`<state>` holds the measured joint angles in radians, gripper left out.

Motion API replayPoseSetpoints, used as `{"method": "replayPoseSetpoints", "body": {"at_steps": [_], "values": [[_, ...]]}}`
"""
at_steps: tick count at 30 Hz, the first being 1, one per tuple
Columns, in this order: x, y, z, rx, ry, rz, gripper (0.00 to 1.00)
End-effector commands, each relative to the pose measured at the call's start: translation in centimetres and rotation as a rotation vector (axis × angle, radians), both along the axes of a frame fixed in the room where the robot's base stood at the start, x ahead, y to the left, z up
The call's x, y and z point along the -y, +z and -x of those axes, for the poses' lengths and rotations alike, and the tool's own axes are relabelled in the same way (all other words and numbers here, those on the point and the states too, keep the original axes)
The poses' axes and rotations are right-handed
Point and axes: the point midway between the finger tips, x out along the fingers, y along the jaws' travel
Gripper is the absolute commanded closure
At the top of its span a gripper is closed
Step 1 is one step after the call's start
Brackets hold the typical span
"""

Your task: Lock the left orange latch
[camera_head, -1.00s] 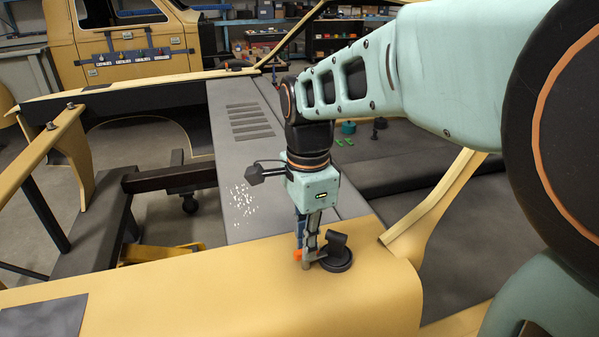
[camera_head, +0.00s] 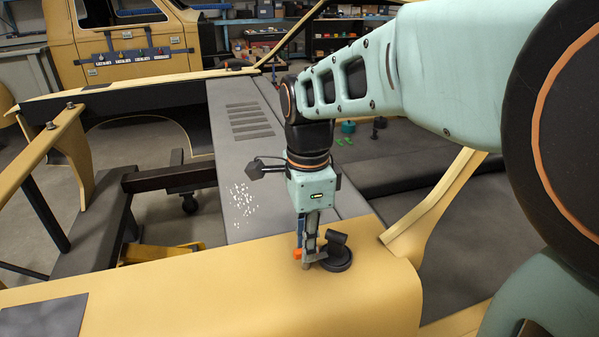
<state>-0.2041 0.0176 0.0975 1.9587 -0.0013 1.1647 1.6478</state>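A small orange latch part (camera_head: 298,254) shows on the yellow body panel (camera_head: 230,292), at the left side of my fingertips. My gripper (camera_head: 310,258) points down at the panel, right beside the orange part and close to it or touching it. The fingers look near together, but their gap is hidden at this angle. A black round base with a tilted black knob (camera_head: 339,257) stands just right of the fingertips. Part of the latch is hidden behind the fingers.
A grey panel with slots (camera_head: 248,122) lies behind the gripper. A yellow strut (camera_head: 432,205) rises at the right. Open frame bars (camera_head: 165,180) are at the left. A yellow vehicle cab (camera_head: 130,45) and shelves stand at the back. The panel left of the fingertips is clear.

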Motion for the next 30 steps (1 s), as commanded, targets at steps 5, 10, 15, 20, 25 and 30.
{"method": "replayPoseSetpoints", "body": {"at_steps": [5, 10, 15, 20, 25, 30], "values": [[0.0, 0.0, 0.0, 0.0, 0.001, 0.0, 0.83], [0.0, 1.1, -0.1, 0.003, 0.001, -0.001, 0.83], [0.0, 4.3, -0.1, 0.005, 0.001, -0.001, 0.83], [0.0, 7.8, -0.1, 0.005, 0.001, -0.001, 0.83], [0.0, 10.5, -0.1, 0.002, 0.0, 0.0, 0.83], [0.0, 11.8, 0.0, 0.001, 0.0, 0.0, 0.83]]}}
